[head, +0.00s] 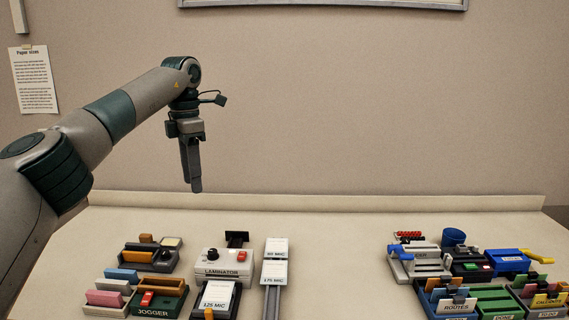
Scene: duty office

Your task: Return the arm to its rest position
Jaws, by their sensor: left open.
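My left arm comes in from the left and reaches up over the table. My left gripper (193,185) hangs from its end, pointing down, high above the back of the table and in front of the wall. It is open, though its fingers overlap from this side, and nothing shows between them. It is clear of everything on the table. My right gripper is not in view.
On the table (340,255), a laminator (222,268), a jogger (155,300) and pouch stacks marked 75 MIC (274,272) and 125 MIC (215,300) stand left. Card trays (494,300), a blue cup (453,237) and small devices stand right. The middle is bare.

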